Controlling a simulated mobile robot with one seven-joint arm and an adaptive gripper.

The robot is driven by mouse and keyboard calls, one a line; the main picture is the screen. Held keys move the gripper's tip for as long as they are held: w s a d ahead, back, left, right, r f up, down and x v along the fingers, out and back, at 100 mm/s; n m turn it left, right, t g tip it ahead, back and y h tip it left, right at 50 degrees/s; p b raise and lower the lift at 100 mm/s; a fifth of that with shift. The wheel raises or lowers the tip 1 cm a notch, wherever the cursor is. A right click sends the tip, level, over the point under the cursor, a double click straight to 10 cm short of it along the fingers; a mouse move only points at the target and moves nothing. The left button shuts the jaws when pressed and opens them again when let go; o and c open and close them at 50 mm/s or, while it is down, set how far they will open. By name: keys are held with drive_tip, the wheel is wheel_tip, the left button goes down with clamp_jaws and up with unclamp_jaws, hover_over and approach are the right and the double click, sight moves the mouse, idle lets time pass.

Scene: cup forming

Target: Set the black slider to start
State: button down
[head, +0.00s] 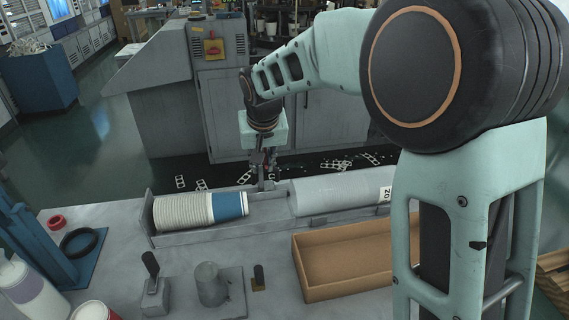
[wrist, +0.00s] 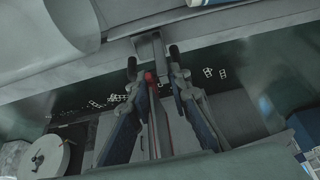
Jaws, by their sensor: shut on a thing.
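My gripper (head: 263,167) reaches down behind the grey trough, at the gap between a cup stack and a large roll. It is shut on the slider, a dark grey upright piece at the trough's back edge (head: 266,185). In the wrist view my gripper's two fingertips (wrist: 152,57) stand on either side of this slider (wrist: 150,46), which runs up to the trough edge. The fingers partly hide it, and its exact contact with them is hard to see.
In the trough lie the white-and-blue cup stack (head: 198,210) and the grey roll (head: 335,195). In front are an empty brown tray (head: 345,289), a black-handled lever (head: 151,266), a grey cylinder (head: 211,284) and a small black knob (head: 258,274). Grey cabinets (head: 170,118) stand behind.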

drive_tip(key=s+a, duration=0.2)
drive_tip(key=a, duration=0.5)
drive_tip(key=s+a, duration=0.2)
drive_tip(key=a, duration=0.5)
drive_tip(key=s+a+f, duration=0.1)
drive_tip(key=s+a, duration=0.1)
drive_tip(key=a, duration=0.5)
drive_tip(key=shift+s+a+f+p, duration=0.1)
drive_tip(key=shift+s+a+p, duration=0.2)
drive_tip(key=shift+p, duration=0.05)
drive_tip(key=c, duration=1)
unclamp_jaws()
drive_tip(key=shift+w+a+f, duration=0.1)
drive_tip(key=shift+w+a, duration=0.05)
drive_tip(key=shift+w, duration=0.05)
drive_tip(key=shift+r, duration=0.2)
drive_tip(key=shift+a+r, duration=0.1)
drive_tip(key=shift+r, duration=0.1)
drive_tip(key=v, duration=1.1)
drive_tip(key=shift+s+r, duration=0.15)
drive_tip(key=shift+r, duration=0.2)
